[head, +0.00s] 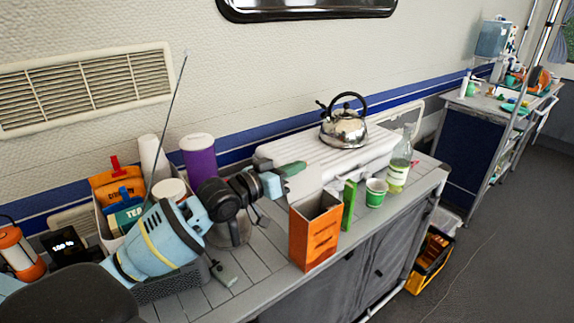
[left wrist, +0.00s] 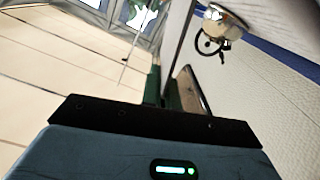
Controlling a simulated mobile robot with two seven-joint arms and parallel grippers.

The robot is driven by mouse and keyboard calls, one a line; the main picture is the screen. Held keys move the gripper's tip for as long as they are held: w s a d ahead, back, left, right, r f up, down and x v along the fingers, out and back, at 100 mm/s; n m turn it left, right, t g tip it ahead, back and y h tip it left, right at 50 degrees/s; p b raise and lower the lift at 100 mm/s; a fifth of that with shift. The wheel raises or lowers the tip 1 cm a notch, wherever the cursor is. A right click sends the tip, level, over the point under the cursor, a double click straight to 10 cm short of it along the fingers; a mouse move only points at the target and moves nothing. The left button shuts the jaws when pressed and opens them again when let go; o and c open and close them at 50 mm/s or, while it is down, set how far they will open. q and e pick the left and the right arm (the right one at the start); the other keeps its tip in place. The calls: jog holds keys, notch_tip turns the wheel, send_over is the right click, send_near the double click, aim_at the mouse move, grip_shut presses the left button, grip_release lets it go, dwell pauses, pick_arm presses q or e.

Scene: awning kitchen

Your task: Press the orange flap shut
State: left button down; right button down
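The orange box (head: 314,238) stands upright near the counter's front edge, its top open and its inside dark. A pale grey flap (head: 306,184) stands raised at its upper left edge; the flap's outer face is hidden. My left gripper (head: 293,168) has green fingertips and hangs above and behind the box, close to the raised flap; I cannot tell whether they touch. The fingers also show in the left wrist view (left wrist: 166,90), but their gap is unclear. The orange box cannot be made out there. My right gripper is in neither view.
A green box (head: 349,204), a green cup (head: 376,192) and a bottle (head: 398,168) stand right of the orange box. A kettle (head: 344,127) sits on a ribbed white surface (head: 286,150) behind. A purple canister (head: 199,157) and a filled bin (head: 104,228) stand left.

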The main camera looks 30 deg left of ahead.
pick_arm(q)
jog(key=shift+s+d+r+m, duration=0.1)
jog(key=shift+s+d+m, duration=0.05)
jog(key=shift+d+m, duration=0.3)
jog(key=c, duration=2.1)
grip_release()
jog(key=o, duration=0.4)
jog(key=shift+a, duration=0.1)
jog(key=shift+v, duration=3.95)
jog(key=shift+c, duration=0.3)
